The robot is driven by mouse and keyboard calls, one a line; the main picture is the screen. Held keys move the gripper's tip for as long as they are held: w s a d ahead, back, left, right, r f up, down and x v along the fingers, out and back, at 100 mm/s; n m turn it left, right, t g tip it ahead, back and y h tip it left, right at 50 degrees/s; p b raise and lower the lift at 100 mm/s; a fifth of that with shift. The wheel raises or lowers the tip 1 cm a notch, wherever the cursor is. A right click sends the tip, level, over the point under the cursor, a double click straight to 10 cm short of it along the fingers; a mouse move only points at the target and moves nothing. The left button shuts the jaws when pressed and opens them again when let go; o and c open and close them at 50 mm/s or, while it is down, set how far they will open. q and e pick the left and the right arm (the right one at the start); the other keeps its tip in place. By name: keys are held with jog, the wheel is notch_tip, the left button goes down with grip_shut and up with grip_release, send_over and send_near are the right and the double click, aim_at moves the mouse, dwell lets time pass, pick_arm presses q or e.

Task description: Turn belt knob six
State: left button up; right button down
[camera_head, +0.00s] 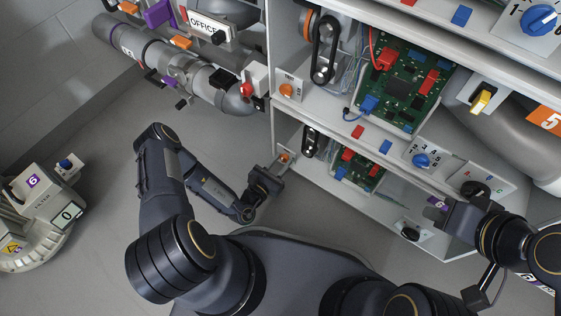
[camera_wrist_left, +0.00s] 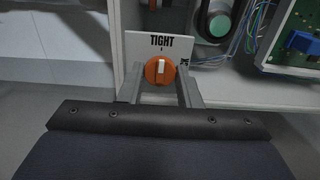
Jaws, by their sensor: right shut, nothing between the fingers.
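An orange belt knob (camera_wrist_left: 159,70) sits on a white plate marked TIGHT in the left wrist view. Its pale pointer stands upright, towards the word. In the head view the knob (camera_head: 284,157) is small at the left end of the lower shelf. My left gripper (camera_head: 277,171) is in front of it. Its two fingers are spread, one on each side of the knob, with gaps visible. Whether the tips reach past the knob's face is unclear. My right gripper (camera_head: 452,212) is shut and empty near the lower shelf's right end, by a purple 6 label (camera_head: 437,203).
The upper shelf holds another orange knob (camera_head: 287,90), a black belt (camera_head: 324,49) and a green circuit board (camera_head: 405,88). Blue numbered dials and a grey pipe (camera_head: 520,140) stand at right. A wheeled unit marked 6 (camera_head: 38,205) is at left. Floor between is clear.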

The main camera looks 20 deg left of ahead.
pick_arm(q)
jog(key=c, duration=0.3)
jog(key=shift+r+m+p, duration=0.25)
jog(key=shift+m+p, duration=0.75)
jog(key=shift+p, duration=0.25)
jog(key=shift+c, duration=0.2)
jog(key=m+p, duration=0.6)
jog(key=m, duration=0.1)
jog(key=m+p, duration=0.4)
jog(key=m, duration=0.1)
jog(key=shift+f, duration=0.1)
jog(key=shift+f+m+p, duration=0.1)
jog(key=shift+m+p, duration=0.55)
jog(key=shift+m, duration=1.35)
jog(key=o, duration=0.7)
